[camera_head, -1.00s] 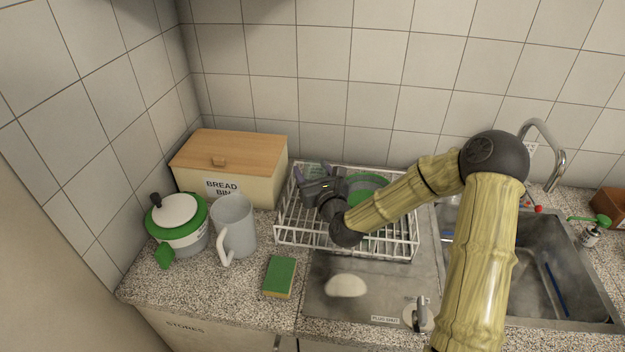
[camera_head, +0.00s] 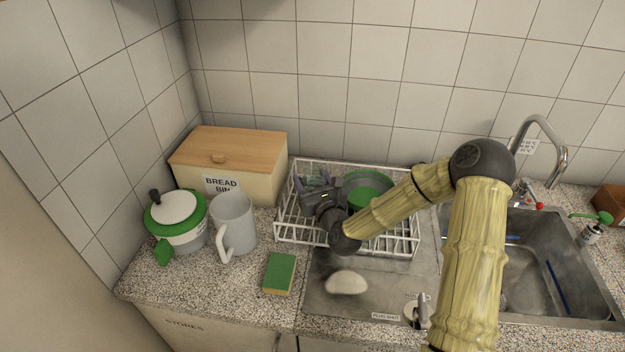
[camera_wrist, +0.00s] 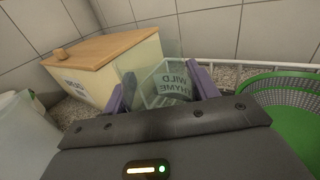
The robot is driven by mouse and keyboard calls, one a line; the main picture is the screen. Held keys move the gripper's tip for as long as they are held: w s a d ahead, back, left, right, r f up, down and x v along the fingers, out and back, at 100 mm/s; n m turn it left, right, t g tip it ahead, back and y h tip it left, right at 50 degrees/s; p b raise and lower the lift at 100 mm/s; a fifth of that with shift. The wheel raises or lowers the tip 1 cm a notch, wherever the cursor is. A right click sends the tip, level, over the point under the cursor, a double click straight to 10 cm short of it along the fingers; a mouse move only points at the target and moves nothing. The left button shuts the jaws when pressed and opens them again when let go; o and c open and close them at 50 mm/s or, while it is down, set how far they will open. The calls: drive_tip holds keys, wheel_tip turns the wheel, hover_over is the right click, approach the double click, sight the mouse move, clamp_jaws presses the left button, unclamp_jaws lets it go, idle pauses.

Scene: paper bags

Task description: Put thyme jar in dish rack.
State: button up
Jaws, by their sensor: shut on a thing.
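The thyme jar (camera_wrist: 168,84) is clear glass with "WILD THYME" lettering, which reads upside down in the wrist view. My gripper (camera_wrist: 163,97) is shut on it, with a purple finger on each side. In the head view my gripper (camera_head: 312,186) is over the left part of the white wire dish rack (camera_head: 287,238), and the jar is mostly hidden there. The rack's rim also shows behind the jar in the wrist view. I cannot tell whether the jar touches the rack's floor.
A green and grey colander-like bowl (camera_head: 370,191) sits in the rack, right of my gripper. The bread bin (camera_head: 228,165) stands behind left. The sink (camera_head: 545,270) is at right.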

drive_tip(key=o, duration=1.1)
drive_tip(key=shift+d, duration=0.15)
drive_tip(key=shift+r, duration=0.1)
drive_tip(key=shift+w+r+p, duration=0.1)
drive_tip(key=shift+r+p, duration=0.45)
drive_tip(key=p+v, duration=0.6)
drive_tip(key=v, duration=0.6)
